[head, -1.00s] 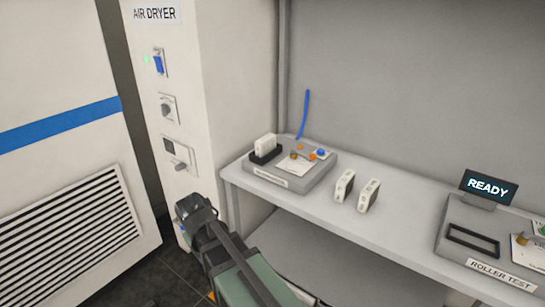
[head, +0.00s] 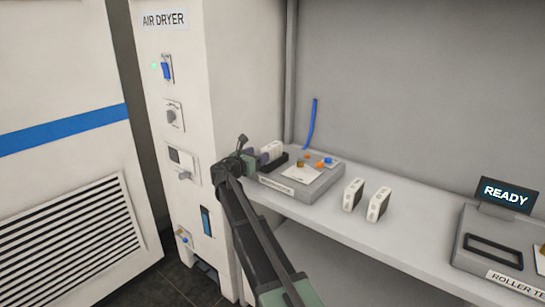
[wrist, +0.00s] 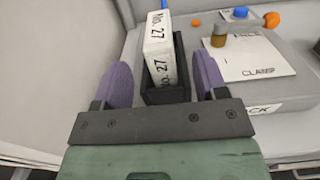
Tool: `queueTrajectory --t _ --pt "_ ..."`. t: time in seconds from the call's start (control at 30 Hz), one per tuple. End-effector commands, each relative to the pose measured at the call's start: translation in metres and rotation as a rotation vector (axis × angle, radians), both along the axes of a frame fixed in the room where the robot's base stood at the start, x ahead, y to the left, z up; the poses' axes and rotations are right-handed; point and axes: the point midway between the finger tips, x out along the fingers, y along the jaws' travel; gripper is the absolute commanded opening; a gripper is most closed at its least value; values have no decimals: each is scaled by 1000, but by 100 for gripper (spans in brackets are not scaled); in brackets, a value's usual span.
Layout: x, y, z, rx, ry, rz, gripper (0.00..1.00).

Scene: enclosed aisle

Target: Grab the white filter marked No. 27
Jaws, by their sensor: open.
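In the head view the filter (head: 271,150) is partly hidden by my gripper (head: 254,160). In the wrist view my gripper (wrist: 163,78) is open, its two purple fingers on either side of the filter. A visible gap remains between each finger and the filter, so nothing is gripped.
The grey unit (head: 318,184) carries a "CLAMP" plate (wrist: 250,57), a brass knob (wrist: 218,37) and orange and blue knobs. Two more white filters (head: 352,194) (head: 378,204) stand on the shelf. The air dryer (head: 185,60) rises close to my arm's left.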

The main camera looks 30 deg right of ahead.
Motion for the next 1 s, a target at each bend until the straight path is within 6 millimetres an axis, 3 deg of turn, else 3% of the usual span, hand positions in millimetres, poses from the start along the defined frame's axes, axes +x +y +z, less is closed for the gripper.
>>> queueTrajectory --t 0.27,0.5,0.7,1.0 --pt "10 -18 1 1 0 -2 66" --pt "30 -53 1 2 -1 -2 66" --pt "29 -54 1 2 -1 -1 66" --pt "29 -54 1 2 -1 -1 20"
